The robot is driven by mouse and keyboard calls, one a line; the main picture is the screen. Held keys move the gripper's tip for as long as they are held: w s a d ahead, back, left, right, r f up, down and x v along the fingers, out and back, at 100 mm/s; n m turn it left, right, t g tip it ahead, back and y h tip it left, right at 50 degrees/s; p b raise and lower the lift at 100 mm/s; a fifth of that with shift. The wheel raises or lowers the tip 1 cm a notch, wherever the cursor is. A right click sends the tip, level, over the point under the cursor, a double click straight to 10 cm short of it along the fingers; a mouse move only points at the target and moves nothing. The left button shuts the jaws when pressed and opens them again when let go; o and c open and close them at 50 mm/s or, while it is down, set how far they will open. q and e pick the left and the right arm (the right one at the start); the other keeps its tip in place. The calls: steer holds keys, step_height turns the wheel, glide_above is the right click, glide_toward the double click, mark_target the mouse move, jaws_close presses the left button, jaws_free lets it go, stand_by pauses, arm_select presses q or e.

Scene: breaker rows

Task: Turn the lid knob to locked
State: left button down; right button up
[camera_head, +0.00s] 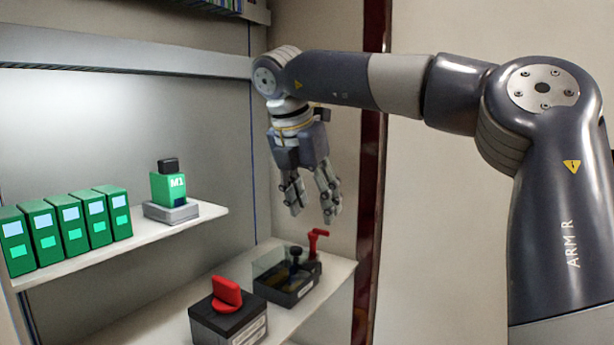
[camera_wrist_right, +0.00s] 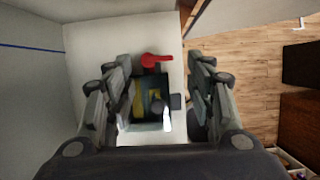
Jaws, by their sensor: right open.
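A dark box (camera_head: 287,288) with a clear lid stands on the lower shelf, and it shows in the right wrist view (camera_wrist_right: 150,84). A black knob (camera_head: 296,252) stands up on its lid; it also shows in the wrist view (camera_wrist_right: 157,106). A red handle (camera_head: 317,236) rises at the box's back right, its arm pointing sideways; it shows in the wrist view (camera_wrist_right: 157,58). I cannot read any lock mark. My right gripper (camera_head: 314,212) is open and empty, pointing down above the box and apart from it. My left gripper is out of view.
A black box with a red rotary knob (camera_head: 228,292) stands front left on the lower shelf. On the upper shelf (camera_head: 110,258) are several green breakers (camera_head: 70,226) and a green M1 unit (camera_head: 168,187) on a grey base. A dark red post (camera_head: 370,150) edges the cabinet.

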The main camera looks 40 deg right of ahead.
steer(key=v, duration=0.7)
steer(key=shift+r, duration=0.25)
steer(key=shift+a, duration=0.15)
